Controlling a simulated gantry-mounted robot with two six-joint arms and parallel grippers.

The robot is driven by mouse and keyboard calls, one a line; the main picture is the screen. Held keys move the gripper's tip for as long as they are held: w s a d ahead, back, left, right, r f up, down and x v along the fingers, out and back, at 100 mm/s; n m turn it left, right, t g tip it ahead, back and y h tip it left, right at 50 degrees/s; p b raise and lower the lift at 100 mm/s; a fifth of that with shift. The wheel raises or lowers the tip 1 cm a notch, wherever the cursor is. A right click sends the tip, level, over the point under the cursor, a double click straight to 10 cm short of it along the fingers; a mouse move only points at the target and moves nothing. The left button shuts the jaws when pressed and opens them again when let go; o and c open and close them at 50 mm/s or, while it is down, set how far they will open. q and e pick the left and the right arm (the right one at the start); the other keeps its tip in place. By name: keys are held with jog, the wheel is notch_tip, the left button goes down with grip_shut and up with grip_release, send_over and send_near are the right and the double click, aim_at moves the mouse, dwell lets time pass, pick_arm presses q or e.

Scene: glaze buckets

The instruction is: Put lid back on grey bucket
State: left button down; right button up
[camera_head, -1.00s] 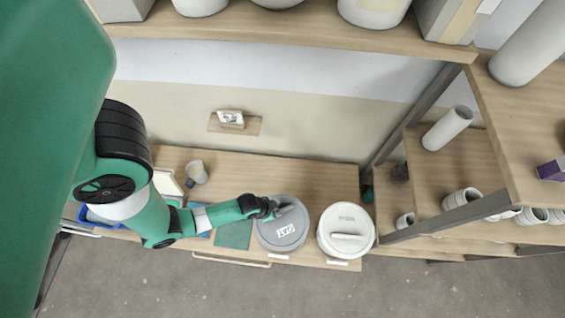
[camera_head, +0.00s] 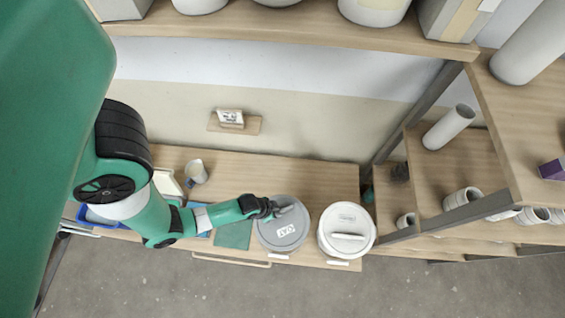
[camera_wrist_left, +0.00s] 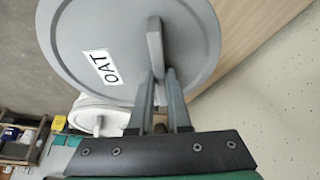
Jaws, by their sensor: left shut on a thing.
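The grey lid (camera_head: 283,235) with a white label sits over the grey bucket at the front of the wooden bench. In the left wrist view, the lid (camera_wrist_left: 110,35) fills the upper middle and its label reads OAT. My left gripper (camera_head: 277,211) is shut on the upright handle of the lid, and its fingers (camera_wrist_left: 160,78) reach the handle (camera_wrist_left: 155,45) in the wrist view. The lid hides most of the bucket, so I cannot tell whether it is fully seated. My right gripper is not in view.
A white lidded bucket (camera_head: 346,244) stands close to the right of the grey one. A teal cloth (camera_head: 234,235) and a grey cup (camera_head: 196,172) are to the left. A wooden shelf (camera_head: 290,28) overhangs the back, and a shelf post (camera_head: 418,110) rises at the right.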

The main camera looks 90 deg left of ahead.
pick_arm(q)
jog(key=shift+c, duration=1.6)
grip_release()
notch_tip(320, 180, up, 7)
jog(key=p, duration=0.7)
grip_shut()
